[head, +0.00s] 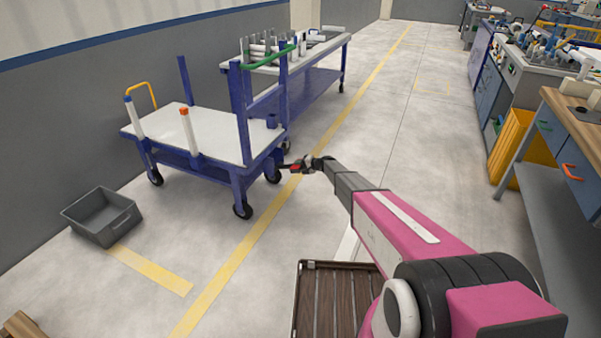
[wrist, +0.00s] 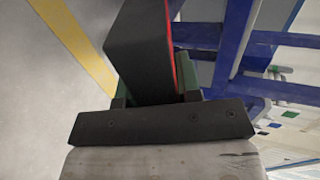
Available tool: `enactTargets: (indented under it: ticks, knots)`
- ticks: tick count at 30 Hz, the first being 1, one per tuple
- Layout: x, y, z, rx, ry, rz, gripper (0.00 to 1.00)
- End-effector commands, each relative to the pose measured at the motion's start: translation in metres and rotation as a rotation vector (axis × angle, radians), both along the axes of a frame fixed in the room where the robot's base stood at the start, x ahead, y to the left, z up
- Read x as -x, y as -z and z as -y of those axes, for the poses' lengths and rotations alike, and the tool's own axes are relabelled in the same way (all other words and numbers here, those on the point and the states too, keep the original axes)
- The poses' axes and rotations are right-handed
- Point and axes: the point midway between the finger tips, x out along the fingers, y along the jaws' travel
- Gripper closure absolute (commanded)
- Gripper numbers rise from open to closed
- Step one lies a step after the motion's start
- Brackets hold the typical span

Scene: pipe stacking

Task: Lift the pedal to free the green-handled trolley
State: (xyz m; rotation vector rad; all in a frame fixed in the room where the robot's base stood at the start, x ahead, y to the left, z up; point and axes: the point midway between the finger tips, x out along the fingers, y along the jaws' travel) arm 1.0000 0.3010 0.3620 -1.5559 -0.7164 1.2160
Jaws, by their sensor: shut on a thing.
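The green-handled trolley (head: 190,132) is blue with a pale top and stands on black caster wheels. Its green handle (head: 268,58) joins two tall blue posts at its right end. My gripper (head: 290,167) is low beside that end, near a caster. In the wrist view my gripper (wrist: 156,92) is shut on a black pedal with a red edge (wrist: 140,45), which lies between its dark green fingers. The pedal hides part of the trolley's blue frame (wrist: 238,40) in that view. In the head view the pedal is too small to judge its tilt.
A second blue trolley or table (head: 310,75) with pipes stands behind. A grey bin (head: 102,216) lies on the floor at left. A slatted wooden surface (head: 335,300) is at the front. Workbenches (head: 545,170) line the right. The floor between is clear.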

Motion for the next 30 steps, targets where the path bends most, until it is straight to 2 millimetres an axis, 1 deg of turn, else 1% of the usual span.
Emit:
enactTargets:
  ticks: [1,7,15,21,30]
  knots:
    - [0.000,-0.007,-0.002,0.029,0.001,-0.008,1.00]
    - [-0.003,-0.020,-0.008,0.124,0.000,-0.043,1.00]
    - [-0.006,-0.032,-0.015,0.112,0.000,-0.042,1.00]
    - [-0.007,-0.036,-0.017,0.111,0.000,-0.041,1.00]
    - [-0.007,-0.037,-0.018,0.110,0.000,-0.041,1.00]
